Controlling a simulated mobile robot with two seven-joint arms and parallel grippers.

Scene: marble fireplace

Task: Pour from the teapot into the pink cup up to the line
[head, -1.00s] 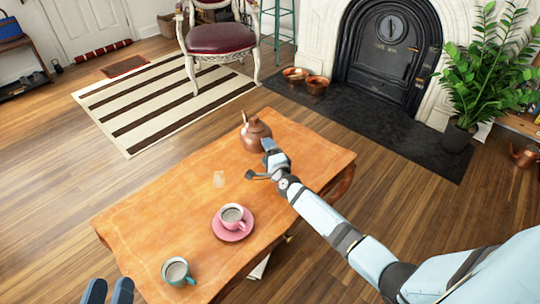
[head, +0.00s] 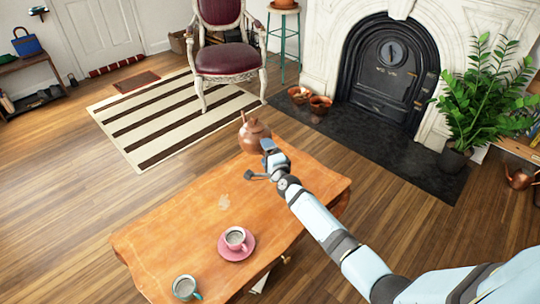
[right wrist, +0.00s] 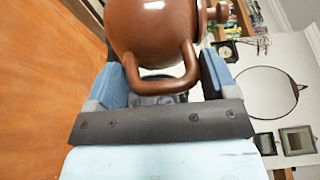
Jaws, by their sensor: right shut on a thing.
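The copper-brown teapot (head: 254,135) shows at the far end of the wooden table (head: 180,235), its spout toward the upper left. It appears raised off the tabletop. My right gripper (head: 268,160) is shut on its handle; in the right wrist view the teapot's handle (right wrist: 165,88) passes between the blue fingers. The pink cup (head: 235,237) stands upright on a pink saucer (head: 236,255) near the table's front right edge, apart from the teapot. Its inside looks greyish; I cannot make out a line or liquid level. My left gripper is out of view.
A teal cup (head: 185,287) stands at the table's near end. The middle of the table is otherwise clear. A red-seated chair (head: 224,60), a fireplace (head: 390,70) and a potted plant (head: 488,95) stand beyond.

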